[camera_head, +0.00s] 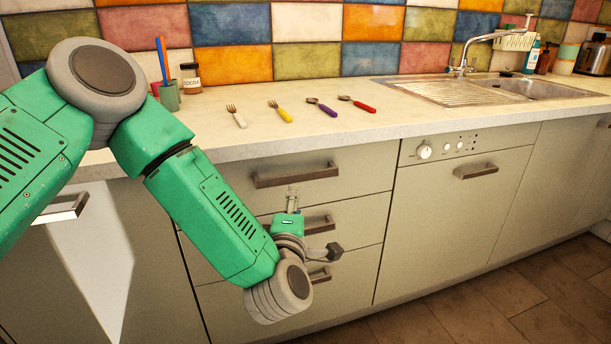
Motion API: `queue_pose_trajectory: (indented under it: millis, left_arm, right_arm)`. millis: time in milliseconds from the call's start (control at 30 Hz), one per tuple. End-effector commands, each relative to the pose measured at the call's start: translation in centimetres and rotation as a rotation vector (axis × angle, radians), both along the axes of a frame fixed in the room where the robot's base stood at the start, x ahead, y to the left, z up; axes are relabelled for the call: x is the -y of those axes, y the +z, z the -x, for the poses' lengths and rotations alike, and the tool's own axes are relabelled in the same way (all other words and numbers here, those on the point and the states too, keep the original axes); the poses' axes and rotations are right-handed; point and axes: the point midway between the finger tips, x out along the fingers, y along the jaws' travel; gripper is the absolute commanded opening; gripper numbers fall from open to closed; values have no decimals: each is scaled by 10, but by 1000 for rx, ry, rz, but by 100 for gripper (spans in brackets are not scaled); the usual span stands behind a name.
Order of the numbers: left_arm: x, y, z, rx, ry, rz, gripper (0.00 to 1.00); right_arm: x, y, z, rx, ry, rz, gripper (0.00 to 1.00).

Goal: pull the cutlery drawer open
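Three stacked drawers are set below the worktop, all flush with the cabinet front. The top drawer (352,160) has a long dark bar handle (296,176). No label shows which one is the cutlery drawer. My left arm reaches in from the left, and my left gripper (293,192) points upward just below the top handle, in front of the second drawer. A gap shows between its fingertips and the handle in the picture; the true depth is unclear. The fingers are small here, so I cannot tell whether they are open. My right gripper is out of view.
Two forks (236,116) (280,111) and two spoons (322,106) (357,104) lie on the worktop (400,115). A cocoa jar (191,79) and a green cup (169,97) stand behind my arm. The dishwasher (450,210) and sink (520,88) are to the right.

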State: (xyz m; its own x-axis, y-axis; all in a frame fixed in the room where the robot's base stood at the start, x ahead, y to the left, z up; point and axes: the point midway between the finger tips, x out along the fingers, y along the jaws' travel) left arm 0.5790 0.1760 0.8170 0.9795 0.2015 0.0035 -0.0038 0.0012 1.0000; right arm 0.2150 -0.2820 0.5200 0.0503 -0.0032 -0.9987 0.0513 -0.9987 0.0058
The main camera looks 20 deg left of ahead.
Motion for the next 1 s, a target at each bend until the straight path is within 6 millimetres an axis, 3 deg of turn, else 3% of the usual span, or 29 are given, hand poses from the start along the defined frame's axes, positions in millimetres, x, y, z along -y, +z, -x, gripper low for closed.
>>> queue_pose_trajectory:
  millis: [300,500,700,967,1000]
  left_arm:
    - [-15,-3,-68,1,2,-2,40]
    - [-20,-2,-98,0,0,-2,40]
    - [-23,-1,-109,-3,-2,-3,40]
    - [-23,-1,-110,-3,-2,-4,40]
    - [-23,-1,-110,-3,-2,-4,29]
  right_arm:
    - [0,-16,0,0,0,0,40]
    - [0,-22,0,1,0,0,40]
    - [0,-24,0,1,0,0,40]
    - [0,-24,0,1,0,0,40]
    - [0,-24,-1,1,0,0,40]
